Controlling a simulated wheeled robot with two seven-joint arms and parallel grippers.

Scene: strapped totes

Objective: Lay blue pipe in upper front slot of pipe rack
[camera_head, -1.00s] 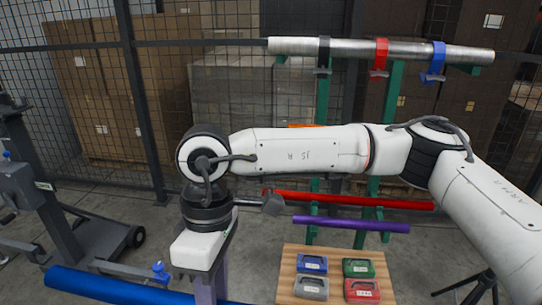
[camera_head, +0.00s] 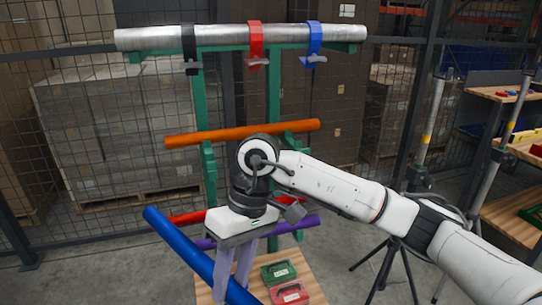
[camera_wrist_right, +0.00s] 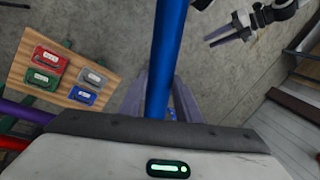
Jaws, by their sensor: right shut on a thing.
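The blue pipe (camera_head: 180,245) slants down to the right in the head view. My right gripper (camera_head: 235,272) is shut on it, its fingers pointing down on both sides. The pipe also runs up between the fingers in the right wrist view (camera_wrist_right: 168,55). The green pipe rack (camera_head: 273,95) stands behind. An orange pipe (camera_head: 215,135) lies across its upper arms; my right wrist overlaps part of this level. A red pipe (camera_head: 187,218) and a purple pipe (camera_head: 303,223) show lower down. A grey two-fingered gripper, probably my left (camera_wrist_right: 228,36), shows in the right wrist view; its opening is unclear.
A steel pipe (camera_head: 150,39) with black, red and blue straps tops the rack. A wooden board (camera_head: 312,283) with several coloured totes is below. A black tripod (camera_head: 388,265) and shelving (camera_head: 515,150) stand right. Mesh fence (camera_head: 90,150) closes the back.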

